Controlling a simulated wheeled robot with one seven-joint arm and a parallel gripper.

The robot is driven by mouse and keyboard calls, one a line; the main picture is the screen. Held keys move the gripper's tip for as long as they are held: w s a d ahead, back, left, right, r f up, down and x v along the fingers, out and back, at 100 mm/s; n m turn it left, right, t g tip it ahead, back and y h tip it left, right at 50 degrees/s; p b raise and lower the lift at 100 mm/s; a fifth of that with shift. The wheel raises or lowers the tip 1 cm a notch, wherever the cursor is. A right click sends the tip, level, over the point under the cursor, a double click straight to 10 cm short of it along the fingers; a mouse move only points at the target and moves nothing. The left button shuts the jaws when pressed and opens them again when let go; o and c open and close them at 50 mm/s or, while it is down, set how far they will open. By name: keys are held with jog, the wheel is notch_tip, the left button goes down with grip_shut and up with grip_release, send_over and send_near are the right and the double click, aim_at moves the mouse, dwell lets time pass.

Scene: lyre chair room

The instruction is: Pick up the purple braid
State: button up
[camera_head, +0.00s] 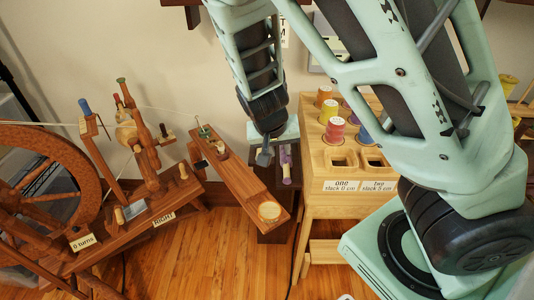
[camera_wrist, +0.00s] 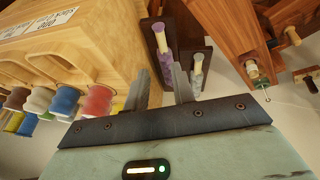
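The purple braid (camera_head: 286,166) hangs on a pale peg on a dark wooden stand, in the middle of the head view. In the wrist view, a purple piece on a pale peg (camera_wrist: 165,60) lies ahead of the gap between my fingers.
A light wooden rack (camera_head: 318,160) with coloured spools stands close on the right. A spinning wheel (camera_head: 45,175) stands on the left. Wooden floor shows at the front.

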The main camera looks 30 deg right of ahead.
jog(key=b, duration=0.5)
send_over(286, 170)
jog(key=s+a, duration=0.2)
jog(key=a, duration=0.1)
jog(key=f, duration=1)
jog(key=shift+s+d+f, duration=0.1)
jog(key=shift+d+f, duration=0.1)
jog(key=shift+w+b+x, duration=0.15)
jog(key=shift+b+x, duration=0.55)
jog(key=shift+x, duration=0.8)
jog(key=shift+w+b+x, duration=0.2)
jog(key=shift+b+x, duration=0.45)
jog(key=shift+x, duration=0.85)
jog(key=shift+d+r, duration=0.1)
jog(key=shift+r, duration=0.1)
grip_shut()
